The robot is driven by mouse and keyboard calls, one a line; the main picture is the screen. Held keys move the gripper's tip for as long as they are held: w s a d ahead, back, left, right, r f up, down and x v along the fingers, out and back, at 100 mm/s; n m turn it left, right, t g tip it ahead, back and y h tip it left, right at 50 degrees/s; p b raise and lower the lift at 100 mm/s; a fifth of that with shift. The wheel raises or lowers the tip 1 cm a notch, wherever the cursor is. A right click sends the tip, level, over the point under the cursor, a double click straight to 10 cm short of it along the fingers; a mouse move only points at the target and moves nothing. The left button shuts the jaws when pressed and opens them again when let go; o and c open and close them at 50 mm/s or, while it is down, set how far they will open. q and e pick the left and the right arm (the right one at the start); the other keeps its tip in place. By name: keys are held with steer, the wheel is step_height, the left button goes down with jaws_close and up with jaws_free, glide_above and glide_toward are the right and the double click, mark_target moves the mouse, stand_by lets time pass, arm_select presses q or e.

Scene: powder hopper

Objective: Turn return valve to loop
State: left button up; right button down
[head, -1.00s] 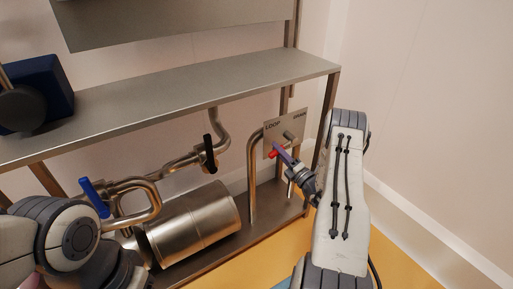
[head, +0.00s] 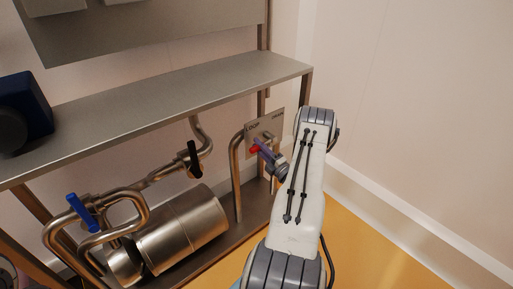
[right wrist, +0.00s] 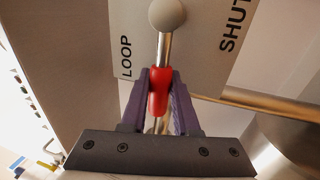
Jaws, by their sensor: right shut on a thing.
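The return valve's lever has a red grip (head: 256,147) and stands out from a grey label plate (head: 278,121) on a pipe below the shelf. My right gripper (head: 262,151), with purple fingers, is shut on the red grip. In the right wrist view, the red grip (right wrist: 158,92) sits between the fingers (right wrist: 160,88). Its metal rod runs up to a round knob (right wrist: 167,14). There the plate's LOOP label (right wrist: 126,57) is left of the rod and SHUT (right wrist: 234,25) is right of it. My left gripper is not in view.
A steel shelf (head: 160,108) runs above the pipes. A blue-handled valve (head: 82,212), a black-handled valve (head: 194,160) and a steel cylinder (head: 182,232) are to the left. A vertical pipe (head: 236,180) stands close beside the plate. Yellow floor (head: 365,250) is open at right.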

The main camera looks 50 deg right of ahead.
steer(key=c, duration=0.7)
jaws_free()
steer(key=shift+o, duration=0.2)
steer(key=shift+s, duration=0.1)
steer(key=p+v, duration=0.1)
steer(key=v, duration=0.9)
steer(key=shift+s+f, duration=0.1)
